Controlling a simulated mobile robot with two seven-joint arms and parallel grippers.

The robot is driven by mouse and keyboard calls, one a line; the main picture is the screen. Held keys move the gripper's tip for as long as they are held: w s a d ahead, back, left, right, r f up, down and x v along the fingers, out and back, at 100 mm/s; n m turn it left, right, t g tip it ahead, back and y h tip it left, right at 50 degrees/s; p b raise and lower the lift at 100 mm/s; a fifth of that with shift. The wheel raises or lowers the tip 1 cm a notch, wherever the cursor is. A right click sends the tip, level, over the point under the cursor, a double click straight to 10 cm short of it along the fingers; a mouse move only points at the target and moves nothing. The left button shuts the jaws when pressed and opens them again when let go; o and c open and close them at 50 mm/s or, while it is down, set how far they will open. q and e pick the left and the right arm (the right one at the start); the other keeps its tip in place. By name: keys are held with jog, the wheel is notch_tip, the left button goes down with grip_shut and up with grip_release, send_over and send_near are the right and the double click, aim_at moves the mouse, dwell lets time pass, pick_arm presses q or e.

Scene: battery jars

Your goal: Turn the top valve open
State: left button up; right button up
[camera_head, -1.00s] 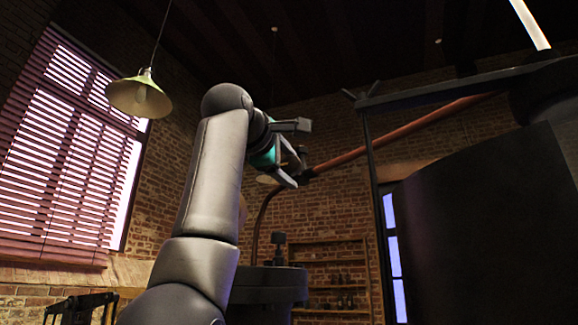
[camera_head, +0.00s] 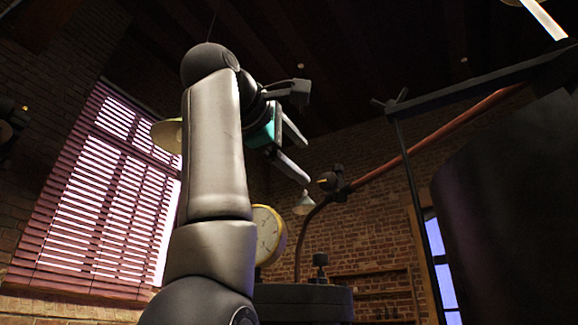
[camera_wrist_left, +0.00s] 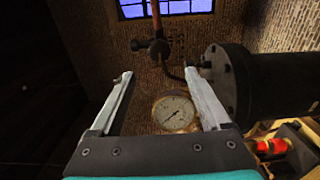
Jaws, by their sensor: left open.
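A dark valve (camera_head: 330,182) sits on the copper pipe, at the bend between its slanted run and its downward curve. It also shows in the left wrist view (camera_wrist_left: 158,47), top centre, with a dark knob-like end to its left. My left gripper (camera_head: 303,160) is open and empty, raised up and to the left of the valve in the head view. In the left wrist view my gripper (camera_wrist_left: 158,76) has its fingers spread, with the valve ahead between and beyond the fingertips, not touching. My right gripper is in neither view.
A round gauge (camera_head: 268,235) stands behind my left arm; the wrist view shows its dial (camera_wrist_left: 173,112) between the fingers. A dark tank (camera_head: 510,200) fills the right, with a dark beam (camera_head: 460,88) above. A hanging lamp (camera_head: 166,135) is partly hidden by my arm.

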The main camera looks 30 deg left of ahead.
pick_arm(q)
jog(key=shift+s+b, duration=0.3)
jog(key=shift+s, duration=1.25)
